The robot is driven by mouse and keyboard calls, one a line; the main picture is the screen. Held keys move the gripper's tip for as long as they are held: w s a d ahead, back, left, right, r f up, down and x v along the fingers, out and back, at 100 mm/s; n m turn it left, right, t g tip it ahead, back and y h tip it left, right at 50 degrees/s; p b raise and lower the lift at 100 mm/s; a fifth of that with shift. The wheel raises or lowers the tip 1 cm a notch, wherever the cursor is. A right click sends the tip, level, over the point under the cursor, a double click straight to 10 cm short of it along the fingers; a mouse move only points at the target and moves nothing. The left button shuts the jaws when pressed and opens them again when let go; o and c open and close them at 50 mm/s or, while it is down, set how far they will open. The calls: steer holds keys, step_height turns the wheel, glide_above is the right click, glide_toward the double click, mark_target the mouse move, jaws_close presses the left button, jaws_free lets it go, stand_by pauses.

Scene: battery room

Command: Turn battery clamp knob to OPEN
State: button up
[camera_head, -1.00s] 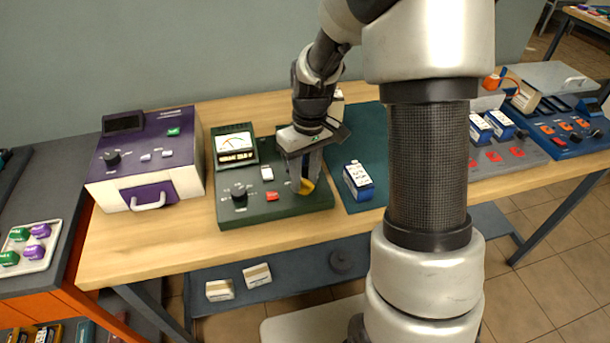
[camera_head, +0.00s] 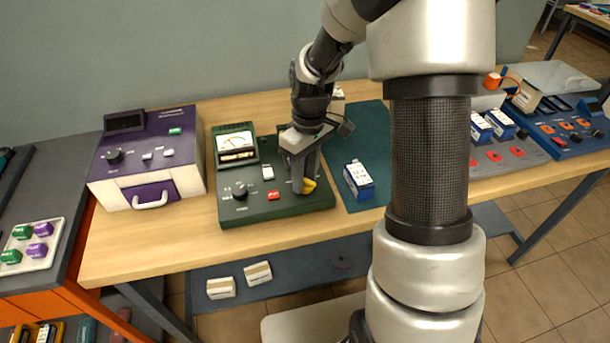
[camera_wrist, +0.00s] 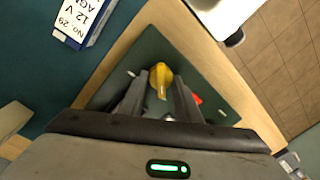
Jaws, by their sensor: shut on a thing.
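The dark green tester unit (camera_head: 285,207) stands on the wooden bench, with a meter, a black knob (camera_head: 240,191), a white switch and a red button. The yellow clamp knob (camera_head: 309,186) is at the right end of its top. My gripper (camera_head: 303,187) points down over it and is shut on the knob. In the wrist view the yellow knob (camera_wrist: 161,78) sits between my two fingers, its pointer toward the gripper. The fingers partly hide the knob in the head view, and I cannot read its markings.
A blue and white battery (camera_head: 358,180) stands on the teal mat (camera_head: 372,135) right of the tester. A purple and white unit (camera_head: 150,165) is at the left. My own arm hides part of the bench at the right.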

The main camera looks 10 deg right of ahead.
steer(key=o, duration=0.8)
steer(key=r, duration=0.5)
steer(key=r+p, duration=0.1)
steer(key=r, duration=0.5)
steer(key=d+r+p, duration=0.1)
steer(key=r, duration=0.5)
steer(key=shift+w+r, duration=0.25)
steer(key=shift+w, duration=0.1)
steer(key=s+r+m+t+p, duration=0.2)
steer(key=s+r, duration=0.2)
steer(key=s, duration=0.2)
steer(key=s+r+m+t+p, duration=0.2)
steer(key=s+r+p, duration=0.1)
steer(key=s+r, duration=0.2)
steer(key=s+a+r+m+t+p, duration=0.1)
steer(key=s+r+m+t+p, duration=0.1)
steer(key=s+r, duration=0.3)
steer(key=shift+s+m+h+p, duration=0.3)
steer(key=shift+s+m, duration=0.2)
steer(key=shift+s, duration=1.35)
